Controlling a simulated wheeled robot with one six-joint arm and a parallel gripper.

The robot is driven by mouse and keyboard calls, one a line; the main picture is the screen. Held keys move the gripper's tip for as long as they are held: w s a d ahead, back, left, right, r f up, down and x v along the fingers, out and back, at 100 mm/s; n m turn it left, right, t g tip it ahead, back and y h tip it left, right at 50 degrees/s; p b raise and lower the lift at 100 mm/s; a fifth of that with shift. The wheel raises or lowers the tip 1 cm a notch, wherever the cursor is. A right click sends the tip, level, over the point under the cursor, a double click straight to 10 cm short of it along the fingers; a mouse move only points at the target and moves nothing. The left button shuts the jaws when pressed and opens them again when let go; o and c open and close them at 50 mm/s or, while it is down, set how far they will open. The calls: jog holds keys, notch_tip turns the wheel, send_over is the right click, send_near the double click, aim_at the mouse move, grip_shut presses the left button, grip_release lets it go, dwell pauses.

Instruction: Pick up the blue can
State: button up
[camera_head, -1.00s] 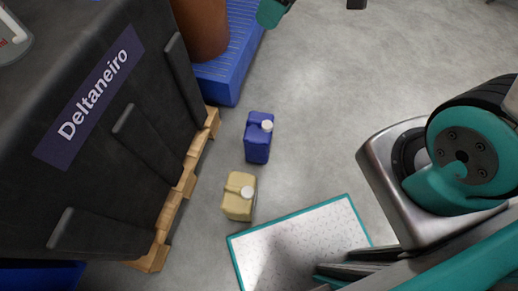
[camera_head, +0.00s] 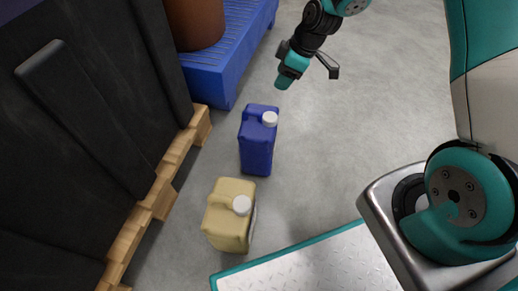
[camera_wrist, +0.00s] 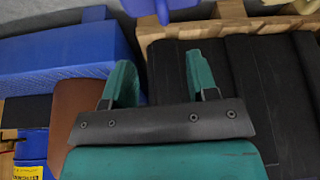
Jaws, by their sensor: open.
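The blue can (camera_head: 257,148), a jerrycan with a white cap, stands upright on the grey floor in the head view. My gripper (camera_head: 286,80) is above the floor, up and slightly right of the can in the picture, apart from it. In the wrist view my gripper (camera_wrist: 161,72) shows two teal fingers spread apart with nothing between them. A blue piece at the top edge of the wrist view, likely the blue can (camera_wrist: 150,8), is mostly cut off.
A beige can (camera_head: 226,220) with a white cap stands near the blue can. A black bin on a wooden pallet (camera_head: 150,205) is at left. A blue platform (camera_head: 222,75) carries a brown drum (camera_head: 195,22). A teal-edged plate (camera_head: 320,268) lies below.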

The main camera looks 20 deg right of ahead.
aim_at(259, 112)
jog(key=b+x, duration=0.6)
jog(key=x, duration=0.6)
jog(key=shift+s, duration=0.1)
jog(key=b+x, duration=0.5)
jog(key=shift+f, duration=0.1)
jog(key=shift+s, duration=0.1)
grip_shut()
jog(key=shift+s, duration=0.1)
dwell(0.5)
